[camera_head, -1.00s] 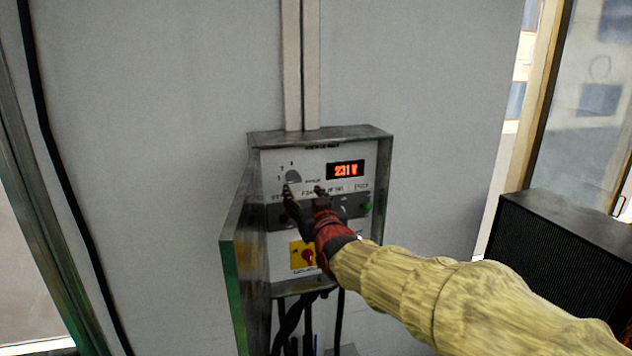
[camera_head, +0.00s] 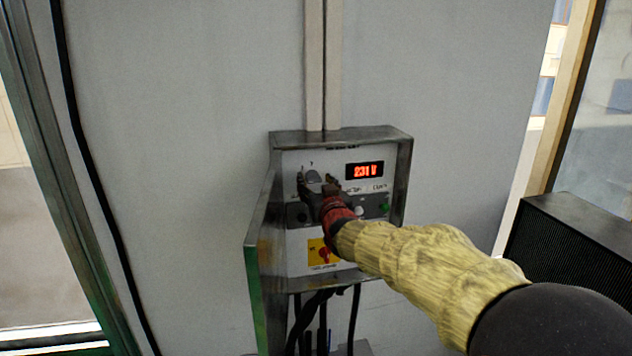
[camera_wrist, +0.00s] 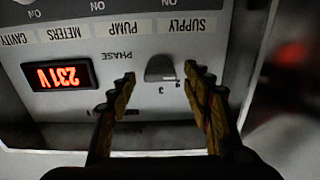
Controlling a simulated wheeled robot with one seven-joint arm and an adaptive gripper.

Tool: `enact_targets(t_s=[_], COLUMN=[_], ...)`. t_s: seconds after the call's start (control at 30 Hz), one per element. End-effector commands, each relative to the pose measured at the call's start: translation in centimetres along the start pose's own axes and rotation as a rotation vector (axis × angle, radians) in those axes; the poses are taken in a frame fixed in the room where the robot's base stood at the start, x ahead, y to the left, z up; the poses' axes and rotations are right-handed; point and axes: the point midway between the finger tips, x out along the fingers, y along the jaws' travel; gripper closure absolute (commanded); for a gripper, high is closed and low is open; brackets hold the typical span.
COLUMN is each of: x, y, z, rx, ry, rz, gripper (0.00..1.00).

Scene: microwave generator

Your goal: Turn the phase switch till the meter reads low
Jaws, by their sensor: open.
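The phase switch (camera_wrist: 160,68) is a grey knob on the panel, upside down in the wrist view. It also shows in the head view (camera_head: 313,177). The meter (camera_head: 365,171) glows red and reads 231 V; it also shows in the wrist view (camera_wrist: 61,75). My gripper (camera_head: 317,183) is in front of the panel at the switch. In the wrist view my gripper (camera_wrist: 158,80) is open, with one fingertip on each side of the knob. I cannot tell whether either finger touches it. Some of the position numbers are hidden.
The metal control box (camera_head: 402,150) hangs on a grey wall, its door (camera_head: 258,255) open at the left. A red rotary switch on a yellow plate (camera_head: 318,256) sits below my gripper. Cables (camera_head: 307,325) hang underneath. A black ribbed unit (camera_head: 570,250) stands at the right.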

Motion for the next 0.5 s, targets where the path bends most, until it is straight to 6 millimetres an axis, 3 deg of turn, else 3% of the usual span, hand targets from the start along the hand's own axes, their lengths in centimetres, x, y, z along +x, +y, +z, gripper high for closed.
enact_targets(t_s=[0.1,0.5], x=[-0.02,-0.04], y=[0.00,0.00], z=[0.01,0.01], rx=[0.000,0.000], ry=[0.000,0.000], rz=[0.000,0.000], gripper=[0.50,0.73])
